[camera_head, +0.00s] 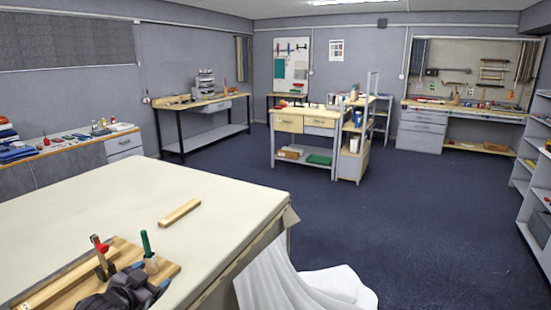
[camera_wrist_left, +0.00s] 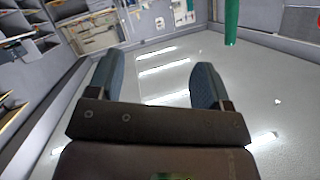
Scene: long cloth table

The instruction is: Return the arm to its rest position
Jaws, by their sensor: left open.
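My left gripper (camera_head: 130,288) is the dark shape at the bottom left of the head view, low over or beside a wooden tray (camera_head: 165,271) on the table. Its fingertips are hard to make out there. In the left wrist view the two blue-grey fingers of the left gripper (camera_wrist_left: 157,78) stand wide apart with nothing between them. Beyond them lie pale floor and walls. A green rod-like thing (camera_wrist_left: 231,22) shows past the right finger. My right gripper is in neither view.
The tray holds a red-topped tool (camera_head: 100,250) and a green-handled tool (camera_head: 146,243). A light wooden bar (camera_head: 180,212) lies on the cream cloth table (camera_head: 105,205), whose far part is bare. White cloth (camera_head: 275,278) hangs off the right corner. Workbenches (camera_head: 205,105) stand far off.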

